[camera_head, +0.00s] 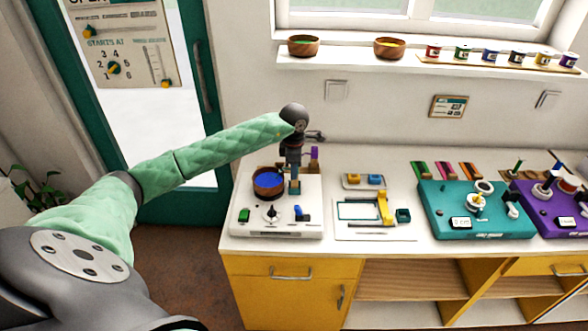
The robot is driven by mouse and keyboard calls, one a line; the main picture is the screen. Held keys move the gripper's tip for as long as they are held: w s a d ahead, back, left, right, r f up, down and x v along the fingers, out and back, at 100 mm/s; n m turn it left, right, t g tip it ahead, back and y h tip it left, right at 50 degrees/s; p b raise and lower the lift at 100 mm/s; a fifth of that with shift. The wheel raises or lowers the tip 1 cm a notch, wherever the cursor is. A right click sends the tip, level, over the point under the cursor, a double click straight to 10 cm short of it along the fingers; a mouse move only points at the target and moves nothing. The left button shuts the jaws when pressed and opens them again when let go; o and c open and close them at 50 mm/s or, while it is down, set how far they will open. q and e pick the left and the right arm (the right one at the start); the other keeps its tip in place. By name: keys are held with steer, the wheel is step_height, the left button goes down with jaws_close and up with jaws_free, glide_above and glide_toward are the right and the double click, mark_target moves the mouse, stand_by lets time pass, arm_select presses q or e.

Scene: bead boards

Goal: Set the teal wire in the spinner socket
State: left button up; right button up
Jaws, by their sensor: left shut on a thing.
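My left gripper (294,182) points down just right of a brown bowl of blue beads (268,182). It is shut on a small teal piece (295,188), which fits the teal wire's handle; any thin wire is too fine to make out. The bowl sits on a white spinner base (250,228) with a dial (271,212), a green part (244,215) and a blue part (298,212). The socket cannot be picked out, and I cannot tell whether the teal piece touches the base. My right gripper is not in view.
Further right are a teal board (450,222) and a purple board (547,221). A purple item (314,153) stands behind my gripper. Bowls and jars line the sill.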

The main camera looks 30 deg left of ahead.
arm_select(q)
steer(key=shift+f, duration=0.25)
steer(key=o, duration=1.1)
steer(key=shift+c, duration=0.2)
steer(key=shift+r, duration=0.1)
steer(key=shift+r+p, duration=0.5)
steer(key=shift+r, duration=2.95)
